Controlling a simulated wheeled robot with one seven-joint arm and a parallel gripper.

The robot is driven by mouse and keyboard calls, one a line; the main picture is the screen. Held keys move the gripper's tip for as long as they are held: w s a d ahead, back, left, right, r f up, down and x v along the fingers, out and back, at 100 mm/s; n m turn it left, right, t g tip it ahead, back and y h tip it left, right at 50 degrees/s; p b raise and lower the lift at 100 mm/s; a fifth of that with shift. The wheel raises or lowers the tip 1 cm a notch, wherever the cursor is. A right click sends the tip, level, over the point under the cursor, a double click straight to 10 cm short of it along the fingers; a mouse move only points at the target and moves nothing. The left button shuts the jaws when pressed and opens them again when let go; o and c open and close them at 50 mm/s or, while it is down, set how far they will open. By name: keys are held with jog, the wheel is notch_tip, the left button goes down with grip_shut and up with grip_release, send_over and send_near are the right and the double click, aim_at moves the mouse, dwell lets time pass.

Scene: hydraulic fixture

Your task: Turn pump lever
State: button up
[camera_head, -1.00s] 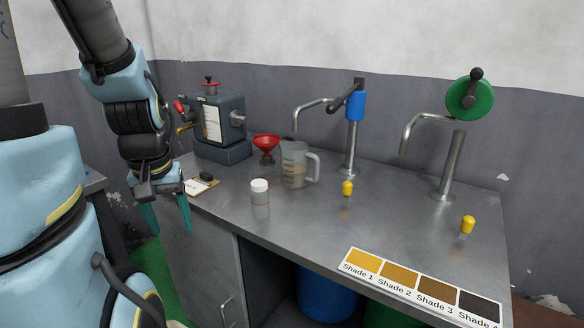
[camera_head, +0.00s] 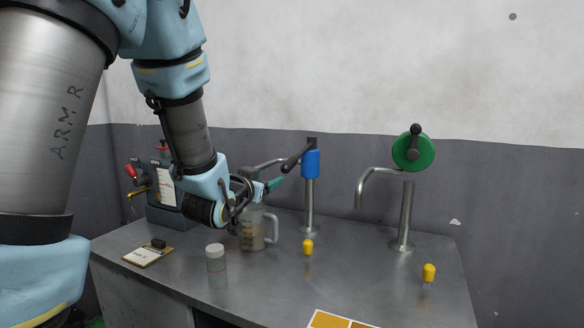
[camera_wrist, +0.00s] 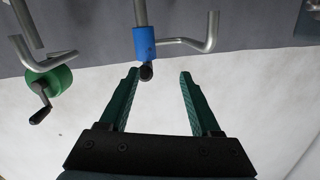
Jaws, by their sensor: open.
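A blue pump (camera_head: 311,164) sits on a steel post with a curved spout, and its black lever (camera_head: 297,158) points toward the left and front. In the wrist view the blue pump (camera_wrist: 144,43) is upside down, and the lever's dark end (camera_wrist: 146,71) lies near the left fingertip, within the gap between the fingers. My gripper (camera_head: 275,184) is open and empty, just left of the blue pump and slightly below its lever. In the wrist view my gripper (camera_wrist: 160,74) shows two teal fingers spread apart. I cannot tell whether a finger touches the lever.
A second pump with a green wheel (camera_head: 412,152) and black handle stands to the right. On the steel table (camera_head: 345,285) are a measuring jug (camera_head: 252,230), a lidded jar (camera_head: 216,263), two yellow-capped vials (camera_head: 308,247), a clipboard (camera_head: 148,256) and a grey machine (camera_head: 168,205).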

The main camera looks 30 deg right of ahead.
aim_at(292, 163)
jog(key=shift+s+d+r+m+h, duration=0.2)
jog(key=shift+s+d+r+h, duration=0.15)
jog(key=shift+d, duration=0.2)
jog(key=shift+s+d+r+m+h, duration=0.25)
jog(key=shift+d+r+h, duration=0.1)
jog(key=shift+d, duration=0.2)
jog(key=shift+w+d+r, duration=0.15)
jog(key=shift+w+d, duration=0.05)
jog(key=shift+d, duration=0.1)
jog(key=p+x, duration=0.4)
jog(key=x, duration=0.6)
jog(key=shift+a, duration=0.1)
grip_shut()
